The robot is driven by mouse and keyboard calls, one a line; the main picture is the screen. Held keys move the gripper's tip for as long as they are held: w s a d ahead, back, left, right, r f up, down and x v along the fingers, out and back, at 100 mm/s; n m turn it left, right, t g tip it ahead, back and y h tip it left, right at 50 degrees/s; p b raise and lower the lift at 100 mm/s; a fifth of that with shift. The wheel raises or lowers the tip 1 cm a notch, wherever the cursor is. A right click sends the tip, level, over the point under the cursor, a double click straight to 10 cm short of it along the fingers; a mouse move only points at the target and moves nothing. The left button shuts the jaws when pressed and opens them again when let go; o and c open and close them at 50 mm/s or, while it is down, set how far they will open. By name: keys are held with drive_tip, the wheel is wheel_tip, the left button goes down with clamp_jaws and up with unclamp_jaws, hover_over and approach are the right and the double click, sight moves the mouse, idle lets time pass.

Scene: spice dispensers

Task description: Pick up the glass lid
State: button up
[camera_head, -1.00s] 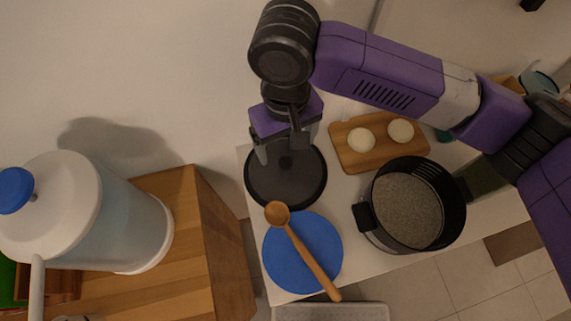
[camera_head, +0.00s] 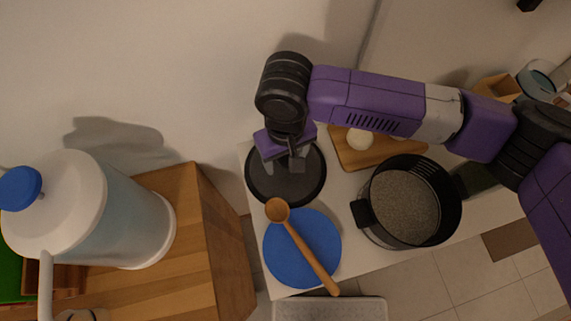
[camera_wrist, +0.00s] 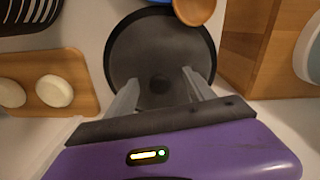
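The glass lid (camera_head: 300,193) is a dark round disc lying flat on the white counter, above the blue plate. It also shows in the wrist view (camera_wrist: 150,45), with a small dark round knob (camera_wrist: 159,84) at its middle. My gripper (camera_head: 285,166) is over the lid, pointing down at it. In the wrist view my gripper (camera_wrist: 159,80) is open, with one grey finger on each side of the knob and gaps between. I cannot tell how far above the lid the fingertips are.
A wooden spoon (camera_head: 312,255) lies across the blue plate (camera_head: 290,262), close to the lid. A black pot (camera_head: 404,203) stands to the right. A wooden board (camera_head: 378,157) with round pale pieces is partly behind my arm. A wooden cabinet (camera_head: 200,262) with a large dispenser (camera_head: 130,225) stands left.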

drive_tip(key=c, duration=1.1)
drive_tip(key=shift+s+f, duration=0.1)
drive_tip(key=shift+f, duration=0.1)
